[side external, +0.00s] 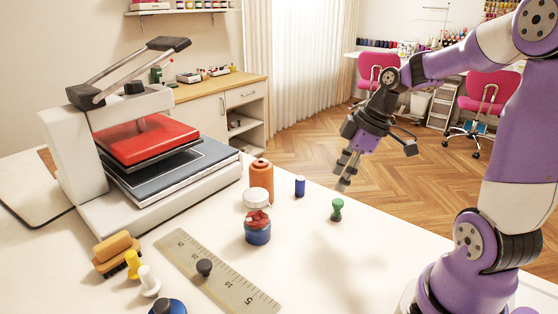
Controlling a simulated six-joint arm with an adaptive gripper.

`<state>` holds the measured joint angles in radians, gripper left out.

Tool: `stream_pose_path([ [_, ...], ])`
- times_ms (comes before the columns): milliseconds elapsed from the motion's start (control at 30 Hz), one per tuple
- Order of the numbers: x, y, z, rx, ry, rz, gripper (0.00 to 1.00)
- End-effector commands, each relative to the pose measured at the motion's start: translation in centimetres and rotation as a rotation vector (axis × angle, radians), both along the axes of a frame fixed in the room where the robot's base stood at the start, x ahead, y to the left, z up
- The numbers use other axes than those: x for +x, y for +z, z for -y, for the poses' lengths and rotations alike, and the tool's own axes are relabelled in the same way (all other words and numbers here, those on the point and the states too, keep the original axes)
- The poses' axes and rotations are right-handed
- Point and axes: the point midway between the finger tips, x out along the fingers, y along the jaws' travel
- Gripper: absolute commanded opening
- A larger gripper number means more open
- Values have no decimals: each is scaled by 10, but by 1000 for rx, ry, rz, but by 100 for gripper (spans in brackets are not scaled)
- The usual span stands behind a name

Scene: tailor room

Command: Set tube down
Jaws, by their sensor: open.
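My gripper (344,184) is in the upper right of the side external view, above the table's far edge. Its fingers point down and nothing shows between them. A small blue cylinder (300,187) stands upright on the white table, left of the gripper and apart from it. A larger orange tube-like container (261,180) stands upright further left, near the press. I cannot tell for sure which of these is the tube. A green pawn-shaped piece (337,209) stands on the table just below and in front of the gripper.
A heat press (146,141) fills the table's left side. A jar with a white lid (257,222) stands mid-table. A ruler (215,271) with a dark knob (204,267) lies in front. A brush (117,254) and yellow and white pins are at left. The table's right part is clear.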

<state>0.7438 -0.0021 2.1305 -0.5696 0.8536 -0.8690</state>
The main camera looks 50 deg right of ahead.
Motion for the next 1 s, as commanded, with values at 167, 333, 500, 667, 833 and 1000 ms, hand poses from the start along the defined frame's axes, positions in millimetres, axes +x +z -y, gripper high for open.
stream_pose_path([
  [167,-18,35,-68,-70,-269,23,61],
  [333,-42,48,-96,-22,-492,93,61],
  [500,-51,51,-102,20,-586,122,61],
  [667,-52,51,-102,23,-595,122,61],
  [833,-51,51,-102,23,-594,122,61],
  [1000,-51,51,-102,22,-593,123,61],
])
